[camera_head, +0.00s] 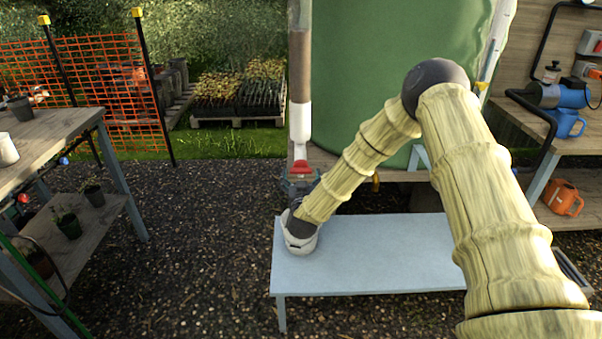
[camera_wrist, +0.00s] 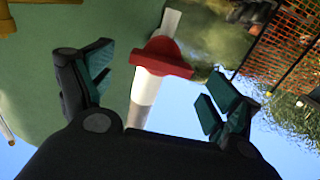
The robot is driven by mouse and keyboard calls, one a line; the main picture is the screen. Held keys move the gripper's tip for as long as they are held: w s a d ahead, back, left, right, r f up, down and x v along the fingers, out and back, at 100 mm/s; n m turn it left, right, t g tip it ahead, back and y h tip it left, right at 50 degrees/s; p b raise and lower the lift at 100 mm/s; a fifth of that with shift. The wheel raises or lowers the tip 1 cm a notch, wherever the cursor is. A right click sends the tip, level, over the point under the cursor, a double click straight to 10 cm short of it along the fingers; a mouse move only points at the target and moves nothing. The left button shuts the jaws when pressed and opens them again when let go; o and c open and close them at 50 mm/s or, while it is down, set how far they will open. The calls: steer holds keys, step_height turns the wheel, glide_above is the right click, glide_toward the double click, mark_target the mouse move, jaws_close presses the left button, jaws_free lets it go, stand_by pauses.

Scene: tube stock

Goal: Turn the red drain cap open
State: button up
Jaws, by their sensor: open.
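The red drain cap (camera_head: 301,167) sits at the lower end of a white and brown upright pipe (camera_head: 301,121) beside the green tank. In the wrist view the red cap (camera_wrist: 162,58) shows with its wing-like bar, between and a little beyond my open fingers. My gripper (camera_wrist: 159,88) is open and empty, with a finger on either side of the cap and a gap on each side. In the head view my gripper (camera_head: 301,180) is just below the cap, partly hidden by my wrist.
A pale blue bench (camera_head: 370,255) lies below my arm. A wooden table (camera_head: 55,140) with pots is at left, and a workbench (camera_head: 565,150) with a blue pump is at right.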

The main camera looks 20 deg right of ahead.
mark_target(301, 169)
steer(key=shift+x, duration=1.35)
steer(key=c, duration=1)
